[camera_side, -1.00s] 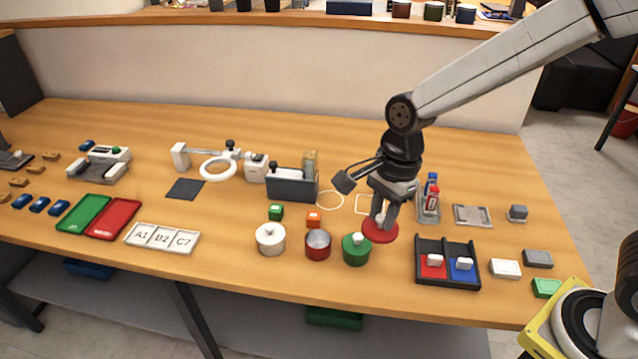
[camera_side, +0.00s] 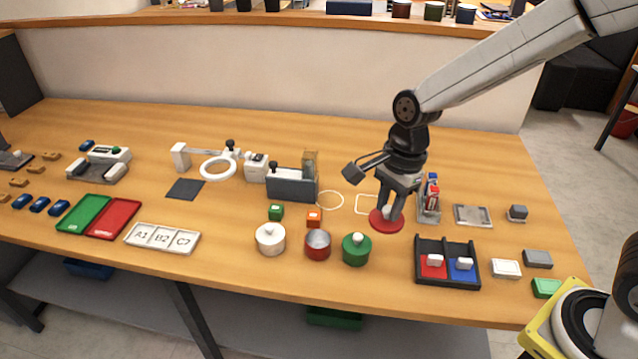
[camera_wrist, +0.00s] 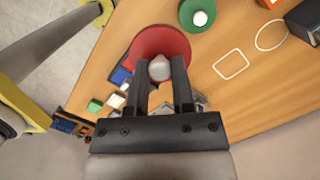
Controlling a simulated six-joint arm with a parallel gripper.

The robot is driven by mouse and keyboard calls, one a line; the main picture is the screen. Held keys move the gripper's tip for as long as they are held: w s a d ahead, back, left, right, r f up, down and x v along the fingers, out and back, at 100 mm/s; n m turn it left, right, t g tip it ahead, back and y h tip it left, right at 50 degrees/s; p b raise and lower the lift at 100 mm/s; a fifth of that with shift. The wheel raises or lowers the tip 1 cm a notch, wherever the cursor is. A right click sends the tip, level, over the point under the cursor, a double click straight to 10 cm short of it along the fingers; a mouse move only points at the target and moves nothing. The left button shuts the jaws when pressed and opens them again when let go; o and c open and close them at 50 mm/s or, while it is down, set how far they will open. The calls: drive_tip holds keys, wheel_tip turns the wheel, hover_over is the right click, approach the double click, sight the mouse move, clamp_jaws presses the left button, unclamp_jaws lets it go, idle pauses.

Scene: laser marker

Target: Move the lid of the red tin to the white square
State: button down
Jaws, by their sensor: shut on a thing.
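My gripper (camera_side: 389,215) is shut on the pale knob of the red lid (camera_side: 377,222). In the wrist view the lid (camera_wrist: 146,41) is beyond the fingertips, with the knob between them (camera_wrist: 161,70). I cannot tell exactly how high the lid is above the table. The red tin (camera_side: 318,247) stands open at the front, left of the lid.
A green tin with its lid (camera_side: 357,251) and a white lidded tin (camera_side: 270,241) flank the red tin. A black divided tray (camera_side: 447,281) is at front right. A rack with bottles (camera_side: 429,205) stands close right of my gripper. A round outline (camera_side: 330,200) lies left of the square.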

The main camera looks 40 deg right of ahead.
drive_tip(key=w+d+f, duration=0.1)
drive_tip(key=d, duration=0.5)
drive_tip(key=w+d+f, duration=0.2)
drive_tip(key=d, duration=0.4)
drive_tip(key=shift+w+d+f, duration=0.15)
drive_tip(key=shift+w+f, duration=1.35)
drive_tip(key=shift+w, duration=0.75)
drive_tip(key=shift+w+d+f, duration=0.2)
drive_tip(key=shift+w+f, duration=1.35)
drive_tip(key=shift+w, duration=0.65)
drive_tip(key=shift+w+d+f, duration=0.15)
drive_tip(key=shift+w+f, duration=1.35)
drive_tip(key=shift+w, duration=0.75)
drive_tip(key=shift+w+f, duration=0.15)
drive_tip(key=shift+f, duration=0.05)
drive_tip(key=shift+w+f, duration=0.1)
drive_tip(key=shift+f, duration=1.55)
drive_tip(key=shift+f, duration=0.1)
drive_tip(key=shift+c, duration=2.4)
unclamp_jaws()
